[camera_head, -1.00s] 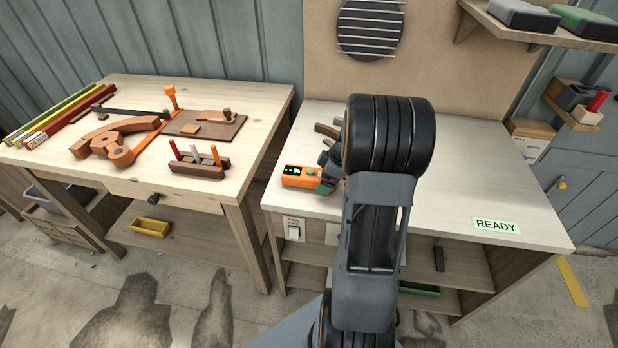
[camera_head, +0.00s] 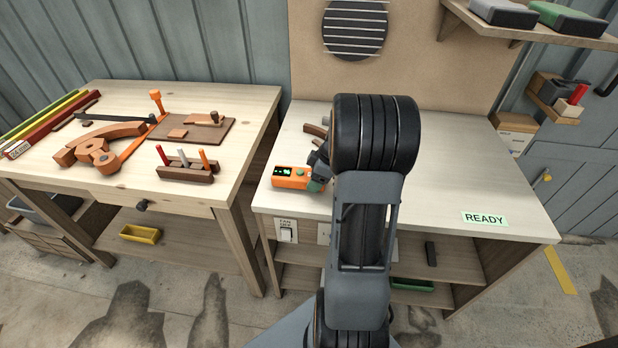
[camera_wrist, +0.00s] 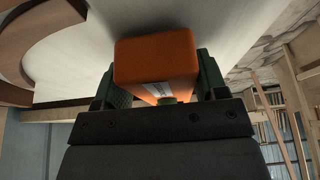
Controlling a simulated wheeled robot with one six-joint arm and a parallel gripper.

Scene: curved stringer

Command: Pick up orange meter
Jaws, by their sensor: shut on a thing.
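The orange meter (camera_head: 290,177), with a dark display and a green button, is at the left front part of the pale right-hand bench (camera_head: 440,190). In the wrist view the orange meter (camera_wrist: 156,58) sits between the two green-padded fingers of my gripper (camera_wrist: 160,88), which is shut on it. In the head view my gripper (camera_head: 316,182) is at the meter's right end, partly hidden by my arm. I cannot tell whether the meter touches the bench top.
A curved brown wooden piece (camera_wrist: 32,50) lies close by on the bench. A green READY label (camera_head: 484,219) is at the right front. The left bench (camera_head: 130,92) holds an orange-handled tool, wooden parts and a rack (camera_head: 188,172). A shelf (camera_head: 530,28) overhangs at upper right.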

